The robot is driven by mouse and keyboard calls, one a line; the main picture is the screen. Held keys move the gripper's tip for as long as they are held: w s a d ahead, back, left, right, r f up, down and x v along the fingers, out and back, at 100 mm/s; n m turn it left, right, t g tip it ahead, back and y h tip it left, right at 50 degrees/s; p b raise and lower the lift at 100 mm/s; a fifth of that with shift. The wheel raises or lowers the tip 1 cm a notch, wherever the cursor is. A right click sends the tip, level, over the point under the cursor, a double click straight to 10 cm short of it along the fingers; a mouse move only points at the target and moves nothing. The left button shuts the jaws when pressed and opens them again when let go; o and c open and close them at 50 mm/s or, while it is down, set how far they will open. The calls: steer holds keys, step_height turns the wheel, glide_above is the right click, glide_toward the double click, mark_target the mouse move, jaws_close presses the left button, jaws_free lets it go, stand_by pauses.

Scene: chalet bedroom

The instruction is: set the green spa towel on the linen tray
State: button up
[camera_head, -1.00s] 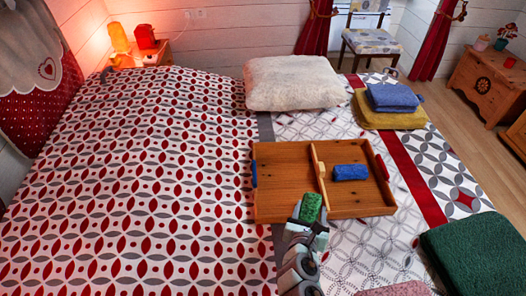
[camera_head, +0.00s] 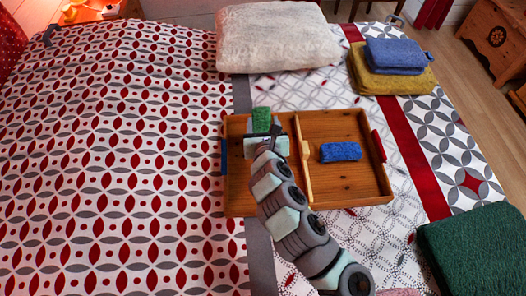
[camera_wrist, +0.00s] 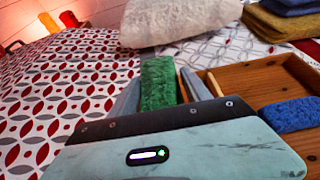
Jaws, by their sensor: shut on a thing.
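The green spa towel (camera_head: 261,119) is a small rolled or folded piece. My gripper (camera_head: 263,130) is shut on it and holds it over the far part of the tray's left compartment. In the wrist view the green towel (camera_wrist: 159,84) stands out between my two grey fingers. The wooden linen tray (camera_head: 238,190) lies on the bed, split by a divider into two compartments. A small blue towel (camera_head: 340,151) lies in its right compartment. My arm hides part of the left compartment, and I cannot tell how high the green towel is above its floor.
A white fluffy pillow (camera_head: 275,38) lies behind the tray. Folded blue (camera_head: 397,54) and yellow (camera_head: 392,78) towels are stacked at the back right. A large dark green towel (camera_head: 478,250) lies at the front right. The patterned bedspread (camera_head: 110,170) left of the tray is clear.

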step_height(320, 180, down, 12)
steer(key=b, duration=0.4)
steer(key=shift+w+f, duration=0.1)
steer(key=shift+f, duration=0.15)
steer(key=shift+f, duration=0.1)
steer(key=shift+f, duration=0.15)
steer(key=o, duration=1.6)
steer(key=shift+r, duration=0.3)
steer(key=shift+s+r, duration=0.15)
steer(key=shift+s, duration=0.1)
steer(key=p+v, duration=0.4)
steer(key=v, duration=0.7)
steer(key=shift+s, duration=0.25)
